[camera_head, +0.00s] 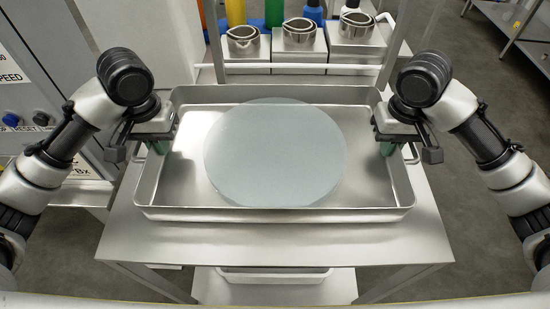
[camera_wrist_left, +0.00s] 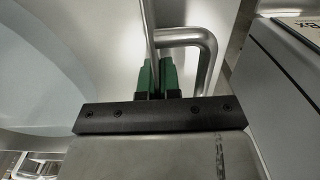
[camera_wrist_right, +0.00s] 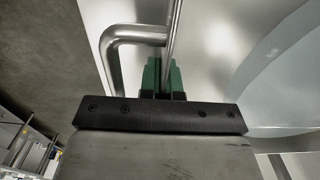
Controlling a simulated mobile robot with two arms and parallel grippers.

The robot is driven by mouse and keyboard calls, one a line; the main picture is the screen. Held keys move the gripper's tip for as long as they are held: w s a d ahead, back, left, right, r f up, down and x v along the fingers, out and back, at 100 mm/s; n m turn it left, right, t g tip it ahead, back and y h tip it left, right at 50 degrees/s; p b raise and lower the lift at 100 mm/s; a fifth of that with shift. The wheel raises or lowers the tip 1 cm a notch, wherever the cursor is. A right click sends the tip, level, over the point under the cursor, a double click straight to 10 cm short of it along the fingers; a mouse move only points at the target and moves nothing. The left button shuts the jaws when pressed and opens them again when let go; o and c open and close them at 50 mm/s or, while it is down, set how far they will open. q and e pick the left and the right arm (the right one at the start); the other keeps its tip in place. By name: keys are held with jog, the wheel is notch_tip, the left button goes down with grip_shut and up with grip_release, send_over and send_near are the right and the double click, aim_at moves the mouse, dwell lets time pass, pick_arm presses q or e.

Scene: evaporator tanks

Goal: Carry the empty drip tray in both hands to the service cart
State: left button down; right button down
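The drip tray (camera_head: 270,214) is a wide, shallow metal pan in the middle of the head view, over a metal table top. A flat pale grey-blue disc shape (camera_head: 275,153) shows inside it. My left gripper (camera_head: 160,147) is at the tray's left end, its green fingertips (camera_wrist_left: 157,78) close together on the metal edge by the bent handle (camera_wrist_left: 208,50). My right gripper (camera_head: 388,149) is at the right end, its green fingertips (camera_wrist_right: 164,78) likewise closed on the edge by the handle (camera_wrist_right: 112,45). I cannot tell whether the tray touches the table top.
The metal table top (camera_head: 270,240) shows bare in front of the tray; a lower shelf holds a pale tray (camera_head: 275,275). Several metal pots stand on boxes behind, such as one pot (camera_head: 299,31). A grey control cabinet (camera_head: 45,90) stands close on the left. Floor is open at right.

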pick_arm(q)
jog(key=shift+f+b, duration=0.25)
jog(key=shift+b, duration=0.1)
pick_arm(e)
jog(key=shift+f, duration=0.25)
pick_arm(q)
jog(key=c, duration=1.6)
grip_release()
jog(key=shift+s, duration=0.1)
pick_arm(e)
jog(key=c, duration=1.6)
grip_release()
jog(key=shift+s, duration=0.1)
pick_arm(q)
jog(key=shift+o, duration=1.3)
jog(key=shift+s, duration=0.2)
pick_arm(e)
jog(key=shift+o, duration=1.3)
jog(key=shift+s+r, duration=0.1)
jog(key=shift+s, duration=0.1)
pick_arm(q)
jog(key=shift+w+r, duration=0.1)
jog(key=shift+w, duration=0.1)
pick_arm(e)
jog(key=shift+w, duration=0.15)
